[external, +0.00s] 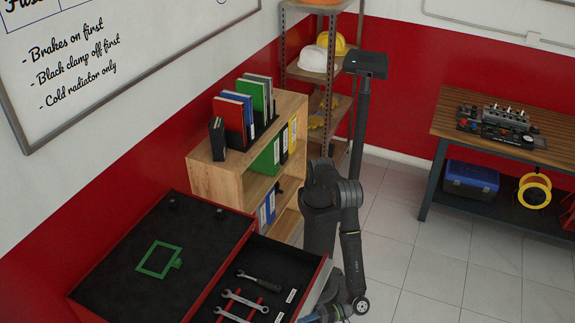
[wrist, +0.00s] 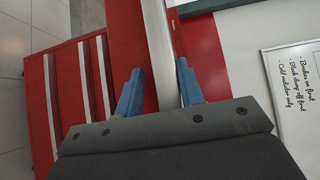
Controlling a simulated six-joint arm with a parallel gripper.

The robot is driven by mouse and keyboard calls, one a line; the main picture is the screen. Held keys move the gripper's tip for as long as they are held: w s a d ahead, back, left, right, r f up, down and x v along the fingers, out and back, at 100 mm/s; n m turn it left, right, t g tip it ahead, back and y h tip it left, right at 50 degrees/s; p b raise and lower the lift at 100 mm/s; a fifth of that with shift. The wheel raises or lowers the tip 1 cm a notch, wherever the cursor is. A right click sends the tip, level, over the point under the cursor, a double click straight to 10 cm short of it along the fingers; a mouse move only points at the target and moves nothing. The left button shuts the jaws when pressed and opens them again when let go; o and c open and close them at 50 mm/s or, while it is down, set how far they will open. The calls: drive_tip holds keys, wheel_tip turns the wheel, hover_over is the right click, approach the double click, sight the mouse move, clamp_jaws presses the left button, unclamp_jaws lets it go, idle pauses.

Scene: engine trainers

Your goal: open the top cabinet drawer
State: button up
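The red cabinet (external: 97,284) stands at the lower left with a dark top. Its top drawer (external: 322,278) is pulled out toward the right, showing a dark interior with wrenches (external: 243,300) in it. In the wrist view the drawer's long silver handle (wrist: 158,45) runs between the fingers of my gripper (wrist: 160,88). The blue fingers stand apart on either side of the handle. A red gap shows beside the left finger; the right finger looks close to the handle, and contact is unclear. In the external view my gripper is at the drawer's front, partly cut off by the bottom edge.
A wooden bookshelf (external: 215,180) with binders stands behind the cabinet, close to my arm. A metal shelf (external: 290,50) holds helmets. A workbench (external: 445,125) stands at the right. The tiled floor (external: 440,260) between is clear.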

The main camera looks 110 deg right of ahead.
drive_tip(key=shift+o, duration=0.6)
drive_tip(key=shift+r, duration=0.1)
drive_tip(key=s, duration=1.7)
drive_tip(key=shift+s, duration=0.2)
drive_tip(key=w, duration=1.7)
drive_tip(key=shift+w+r, duration=0.15)
drive_tip(key=shift+w, duration=0.15)
drive_tip(key=s, duration=1.7)
drive_tip(key=shift+s, duration=0.3)
